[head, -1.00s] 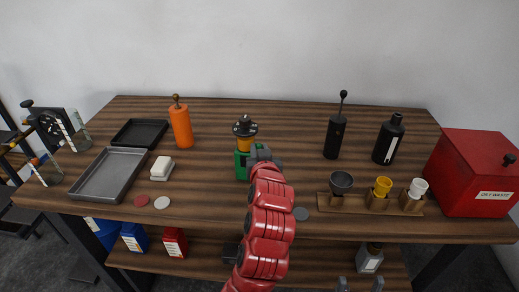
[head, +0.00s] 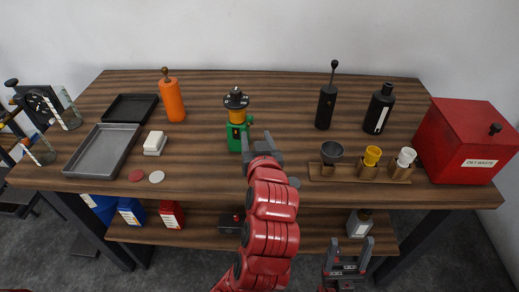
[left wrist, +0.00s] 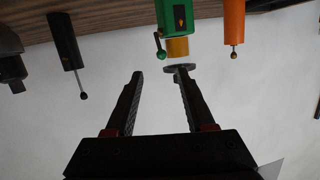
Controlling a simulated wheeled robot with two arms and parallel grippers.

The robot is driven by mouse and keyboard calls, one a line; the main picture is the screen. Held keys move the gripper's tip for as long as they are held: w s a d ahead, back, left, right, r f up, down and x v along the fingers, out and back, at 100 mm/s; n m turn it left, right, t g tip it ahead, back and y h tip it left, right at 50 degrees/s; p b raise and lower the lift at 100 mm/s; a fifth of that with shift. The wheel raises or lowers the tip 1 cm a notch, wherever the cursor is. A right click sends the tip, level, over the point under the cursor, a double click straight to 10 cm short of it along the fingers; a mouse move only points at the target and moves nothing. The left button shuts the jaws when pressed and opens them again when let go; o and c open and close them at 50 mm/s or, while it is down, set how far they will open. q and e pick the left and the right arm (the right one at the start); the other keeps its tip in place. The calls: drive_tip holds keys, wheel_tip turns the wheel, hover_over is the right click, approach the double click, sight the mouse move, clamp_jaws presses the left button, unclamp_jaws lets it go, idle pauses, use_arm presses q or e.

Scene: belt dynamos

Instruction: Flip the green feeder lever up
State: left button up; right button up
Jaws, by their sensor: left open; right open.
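The green feeder (head: 237,135), with a yellow band and black round cap, stands upright on the table. My left gripper (head: 258,143) is open and empty, close to the feeder's front right side. In the left wrist view the lever's knob lies beyond the gap between its fingers (left wrist: 159,75). My right gripper (head: 347,248) is open and empty, low in front of the table.
An orange bottle (head: 171,101) stands left of the feeder, a black bottle (head: 326,107) right of it. A wooden rack (head: 325,173) with small cups is at the front right, near a red waste box (head: 466,144). Grey tray (head: 82,172) lies left.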

use_arm(q)
drive_tip(key=p+v, duration=0.8)
drive_tip(key=p, duration=0.3)
drive_tip(key=shift+a+r, duration=0.15)
